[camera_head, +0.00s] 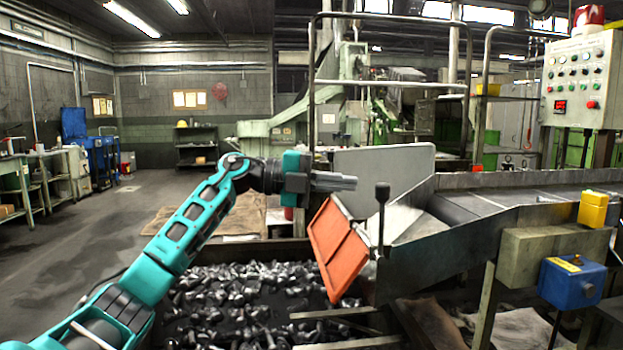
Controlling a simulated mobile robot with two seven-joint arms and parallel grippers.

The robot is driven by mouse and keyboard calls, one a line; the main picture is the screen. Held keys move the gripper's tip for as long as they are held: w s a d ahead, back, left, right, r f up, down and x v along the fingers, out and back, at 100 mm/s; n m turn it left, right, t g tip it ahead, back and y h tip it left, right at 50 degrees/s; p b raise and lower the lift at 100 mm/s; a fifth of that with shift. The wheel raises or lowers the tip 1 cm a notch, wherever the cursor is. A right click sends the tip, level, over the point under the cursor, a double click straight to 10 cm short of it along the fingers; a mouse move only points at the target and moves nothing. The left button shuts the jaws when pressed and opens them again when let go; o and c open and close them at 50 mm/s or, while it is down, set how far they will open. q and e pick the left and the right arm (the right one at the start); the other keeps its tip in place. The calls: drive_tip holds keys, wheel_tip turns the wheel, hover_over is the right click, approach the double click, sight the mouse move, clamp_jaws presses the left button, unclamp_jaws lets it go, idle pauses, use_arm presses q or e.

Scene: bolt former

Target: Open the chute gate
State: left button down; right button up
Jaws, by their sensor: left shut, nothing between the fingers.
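The chute gate is an orange panel (337,247) at the lower end of the metal chute (480,205). It hangs tilted across the chute mouth, above a bin of dark bolts. A black-knobbed lever (382,205) stands upright beside the gate, on the near side of the chute. My left gripper (354,183) is shut and empty. It points right, above the orange gate and to the left of the lever knob, in front of a grey plate (385,170). I cannot tell whether it touches anything. My right gripper is not in view.
The bin of dark bolts (235,300) lies below the gate. A control panel (580,80) with a red lamp stands at upper right. A yellow box (593,209) and a blue box (571,283) are mounted by the chute. Metal railings rise behind. Open floor lies at left.

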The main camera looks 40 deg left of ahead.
use_arm(q)
drive_tip(key=x, duration=0.4)
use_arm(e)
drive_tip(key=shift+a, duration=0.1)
use_arm(q)
drive_tip(key=w+d+g+y+p, duration=0.1)
drive_tip(key=w+d+p, duration=0.5)
drive_tip(key=p, duration=0.7)
drive_tip(key=shift+w+f, duration=0.25)
drive_tip(key=shift+w, duration=0.4)
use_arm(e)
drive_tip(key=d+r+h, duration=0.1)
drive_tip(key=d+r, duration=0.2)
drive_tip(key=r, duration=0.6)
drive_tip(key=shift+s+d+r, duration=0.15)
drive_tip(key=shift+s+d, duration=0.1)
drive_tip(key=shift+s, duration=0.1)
